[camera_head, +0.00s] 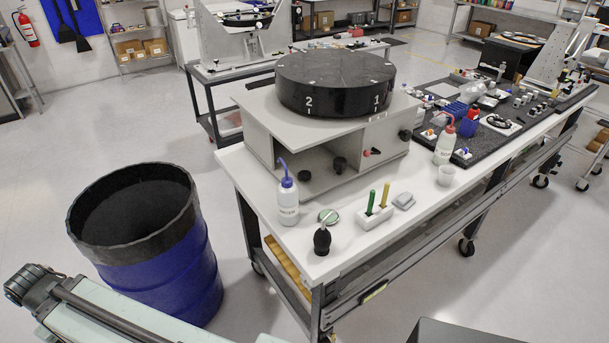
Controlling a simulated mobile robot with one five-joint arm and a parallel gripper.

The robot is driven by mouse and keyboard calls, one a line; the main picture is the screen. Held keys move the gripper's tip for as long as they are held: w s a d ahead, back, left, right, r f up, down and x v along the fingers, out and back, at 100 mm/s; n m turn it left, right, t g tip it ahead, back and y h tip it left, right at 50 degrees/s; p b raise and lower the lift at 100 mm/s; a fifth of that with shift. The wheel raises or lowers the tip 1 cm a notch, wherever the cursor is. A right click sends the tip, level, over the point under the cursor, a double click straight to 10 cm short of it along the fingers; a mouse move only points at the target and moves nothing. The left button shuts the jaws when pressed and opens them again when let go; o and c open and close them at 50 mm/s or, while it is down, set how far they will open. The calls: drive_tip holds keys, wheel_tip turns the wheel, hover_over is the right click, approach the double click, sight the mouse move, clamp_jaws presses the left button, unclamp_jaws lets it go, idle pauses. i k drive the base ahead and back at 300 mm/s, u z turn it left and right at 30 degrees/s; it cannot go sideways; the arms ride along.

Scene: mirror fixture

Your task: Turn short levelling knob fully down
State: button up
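A grey mirror fixture (278,140) stands on the white bench top, with a black round drum marked 1 and 2 (335,82) on it. A small red and black part (372,151) sits on the front panel. I cannot tell for sure which knob is the short levelling knob, or how far any is turned. A pale green part of my body crosses the lower left corner. My gripper is not in view.
A blue drum (185,270) stands left of the bench. The floor farther left is clear.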

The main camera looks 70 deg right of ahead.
sight(303, 175)
drive_tip(key=z, duration=0.05)
drive_tip(key=i, duration=0.95)
drive_tip(key=u, duration=0.05)
